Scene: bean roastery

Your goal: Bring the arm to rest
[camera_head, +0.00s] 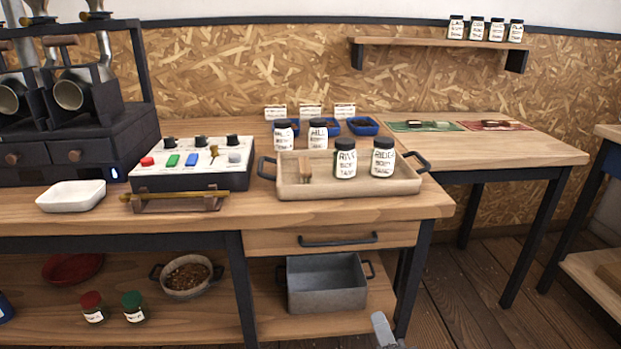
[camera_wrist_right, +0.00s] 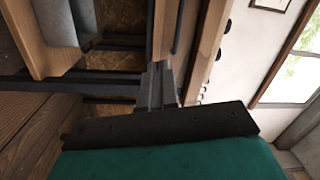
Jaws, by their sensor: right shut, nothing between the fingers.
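My right gripper (camera_head: 383,331) shows only as a small grey tip at the bottom edge of the head view, in front of the workbench and below its top. In the right wrist view the right gripper (camera_wrist_right: 157,85) has its fingers together and holds nothing. It is clear of the workbench (camera_head: 330,222) in the head view. My left gripper is in neither view.
A wooden tray (camera_head: 290,190) with jars stands on the bench, beside a control box (camera_head: 190,180) and a white dish (camera_head: 70,196). A grey metal bin (camera_head: 327,287) sits on the lower shelf. Open floor (camera_head: 470,290) lies to the right.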

